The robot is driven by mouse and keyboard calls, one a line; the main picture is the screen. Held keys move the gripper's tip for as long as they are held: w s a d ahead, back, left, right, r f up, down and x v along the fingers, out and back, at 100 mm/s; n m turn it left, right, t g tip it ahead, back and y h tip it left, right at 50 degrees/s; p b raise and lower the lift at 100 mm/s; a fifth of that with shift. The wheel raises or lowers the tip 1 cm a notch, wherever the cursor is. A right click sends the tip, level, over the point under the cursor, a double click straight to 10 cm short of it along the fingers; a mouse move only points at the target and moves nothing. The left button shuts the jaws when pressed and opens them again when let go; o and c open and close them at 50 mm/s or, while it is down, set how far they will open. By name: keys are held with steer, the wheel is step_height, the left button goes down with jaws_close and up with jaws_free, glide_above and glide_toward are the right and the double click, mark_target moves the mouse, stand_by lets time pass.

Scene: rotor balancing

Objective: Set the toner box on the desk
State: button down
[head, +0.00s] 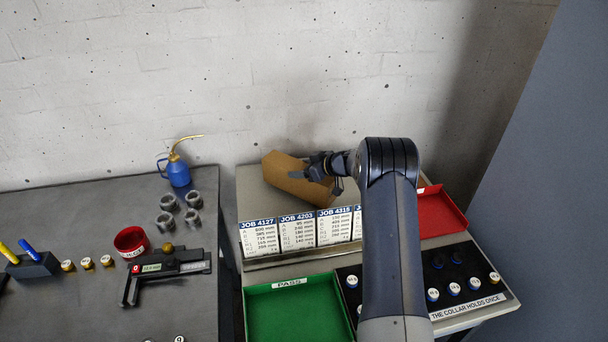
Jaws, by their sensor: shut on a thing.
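A brown cardboard box (284,172), which looks like the toner box, is at the back left of the light grey desk (250,200), near the wall. It lies at an angle behind the job cards. My gripper (318,172) reaches in from the right and is shut on the box at its right end. I cannot tell whether the underside of the box touches the desk top.
Job cards (298,230) stand in a row in front of the box. A green PASS tray (292,312), a red tray (440,212) and a black board with white-capped pieces (474,283) fill the desk's front and right. A dark bench (90,215) with tools stands left, across a gap.

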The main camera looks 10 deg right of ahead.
steer(key=shift+f, duration=1.1)
steer(key=shift+f, duration=0.15)
steer(key=shift+c, duration=1.6)
jaws_free()
steer(key=b+v, duration=0.1)
steer(key=v, duration=0.6)
steer(key=shift+s+d, duration=0.15)
steer(key=shift+s, duration=0.1)
